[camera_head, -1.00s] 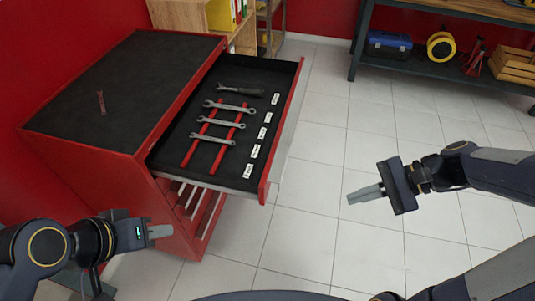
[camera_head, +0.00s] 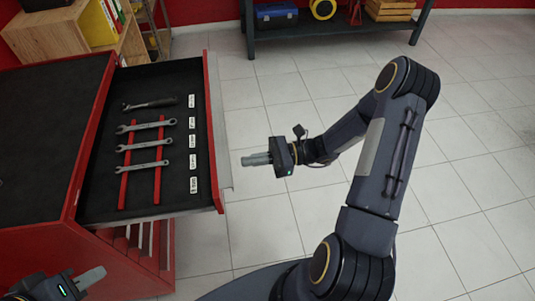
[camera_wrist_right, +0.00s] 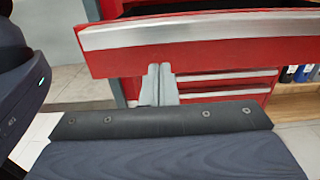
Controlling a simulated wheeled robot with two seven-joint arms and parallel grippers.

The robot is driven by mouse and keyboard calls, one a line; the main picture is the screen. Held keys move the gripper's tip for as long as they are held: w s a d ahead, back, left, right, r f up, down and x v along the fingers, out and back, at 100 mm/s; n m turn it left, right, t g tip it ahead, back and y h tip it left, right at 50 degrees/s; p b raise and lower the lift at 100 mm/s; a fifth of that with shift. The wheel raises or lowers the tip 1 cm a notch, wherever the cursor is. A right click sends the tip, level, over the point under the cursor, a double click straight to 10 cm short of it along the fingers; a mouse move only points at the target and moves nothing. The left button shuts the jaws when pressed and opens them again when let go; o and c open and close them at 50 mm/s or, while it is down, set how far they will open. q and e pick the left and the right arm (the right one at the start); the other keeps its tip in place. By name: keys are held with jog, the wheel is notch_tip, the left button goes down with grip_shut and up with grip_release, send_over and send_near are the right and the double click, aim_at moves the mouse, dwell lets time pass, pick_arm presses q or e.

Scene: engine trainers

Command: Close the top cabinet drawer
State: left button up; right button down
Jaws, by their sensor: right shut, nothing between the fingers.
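The red cabinet's top drawer (camera_head: 213,140) is pulled out to the right in the head view. Its black inside holds several wrenches and two red strips. My right gripper (camera_head: 257,159) is shut and empty, just right of the drawer front, fingertips pointing left at it with a small gap. In the right wrist view the fingers (camera_wrist_right: 158,84) show below the red drawer front (camera_wrist_right: 200,40) with its pale metal strip; contact cannot be told.
The cabinet top (camera_head: 45,135) is black and bare in most of what shows. A wooden shelf (camera_head: 65,35) with binders stands behind it. A dark workbench (camera_head: 345,38) holds a blue toolbox and a crate.

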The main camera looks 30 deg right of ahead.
pick_arm(q)
jog(key=shift+r+p, duration=0.55)
jog(key=shift+r, duration=0.2)
pick_arm(e)
jog(key=x, duration=0.6)
jog(key=shift+f, duration=0.1)
